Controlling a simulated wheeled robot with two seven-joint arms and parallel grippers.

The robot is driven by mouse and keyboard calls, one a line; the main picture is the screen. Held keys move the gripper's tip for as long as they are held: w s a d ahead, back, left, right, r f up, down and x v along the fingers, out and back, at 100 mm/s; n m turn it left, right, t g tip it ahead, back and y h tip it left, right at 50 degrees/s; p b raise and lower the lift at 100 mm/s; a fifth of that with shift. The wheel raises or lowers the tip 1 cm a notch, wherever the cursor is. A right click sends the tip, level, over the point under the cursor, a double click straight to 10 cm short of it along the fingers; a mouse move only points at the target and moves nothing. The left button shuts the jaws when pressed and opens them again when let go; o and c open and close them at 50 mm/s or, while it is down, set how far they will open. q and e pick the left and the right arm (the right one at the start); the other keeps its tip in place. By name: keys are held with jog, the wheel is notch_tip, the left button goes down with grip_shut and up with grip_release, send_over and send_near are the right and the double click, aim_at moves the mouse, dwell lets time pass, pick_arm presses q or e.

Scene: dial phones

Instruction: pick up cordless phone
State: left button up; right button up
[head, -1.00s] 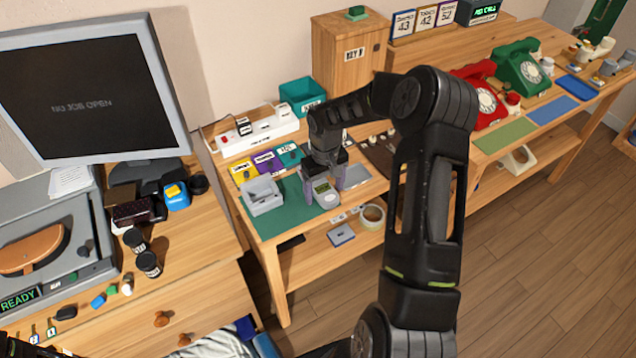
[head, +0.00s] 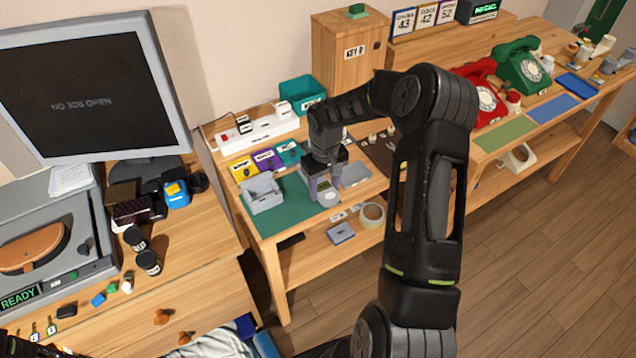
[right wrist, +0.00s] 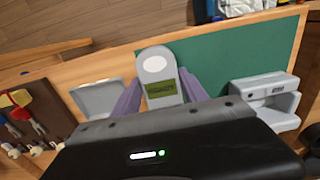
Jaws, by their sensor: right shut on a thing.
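The cordless phone (head: 327,196) is a grey handset with a pale oval at its top end and a small greenish screen. In the right wrist view the phone (right wrist: 157,66) stands out between the fingers, over the table edge and green mat. My right gripper (head: 325,184) is shut on it at the front of the middle table; its purple fingers also show in the right wrist view (right wrist: 160,92). The gripper hides the phone's lower part. I cannot tell whether the phone touches the mat.
A grey cradle-like box (head: 263,196) stands left of the phone on the green mat (head: 285,222). A flat grey plate (head: 356,174) lies to its right. A white power strip (head: 258,136) and coloured labelled blocks (head: 265,160) are behind. A tape roll (head: 371,215) sits on the shelf below.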

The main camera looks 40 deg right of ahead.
aim_at(324, 188)
jog(key=c, duration=0.8)
jog(key=shift+c, duration=0.2)
notch_tip(324, 188, up, 10)
jog(key=b, duration=0.1)
jog(key=shift+b, duration=0.4)
jog(key=w+a+r, duration=0.1)
jog(key=a, duration=0.9)
jog(key=w+a+r+n, duration=0.1)
jog(key=w+a+r, duration=0.1)
jog(key=a, duration=0.9)
jog(key=shift+a, duration=0.25)
jog(key=shift+r, duration=0.1)
